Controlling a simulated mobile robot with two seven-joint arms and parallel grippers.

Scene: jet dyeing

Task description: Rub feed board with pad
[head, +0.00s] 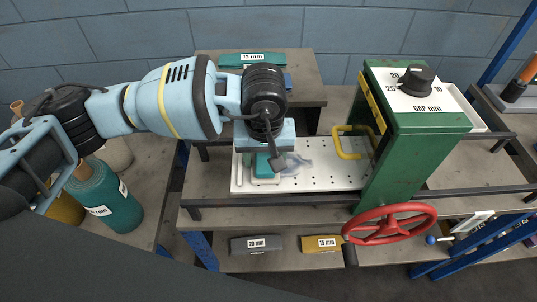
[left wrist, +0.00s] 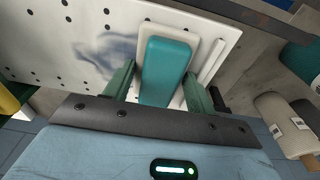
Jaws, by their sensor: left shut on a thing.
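The feed board (head: 325,179) is a white plate with rows of holes, lying left of the green machine. It also shows in the left wrist view (left wrist: 62,45). A grey-blue smudge (head: 298,163) marks the board beside the pad. The pad (head: 265,167) has a teal grip and a white base, and is over the board's left part. In the left wrist view the pad (left wrist: 166,70) is between the green fingers of my left gripper (left wrist: 160,88), which is shut on its grip. Whether the base touches the board is hard to tell. My right gripper is out of view.
The green machine (head: 413,150) with a black knob stands right of the board, with a yellow handle (head: 352,143) and red handwheel (head: 390,224) near it. Labelled blocks (head: 257,245) lie on the lower shelf.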

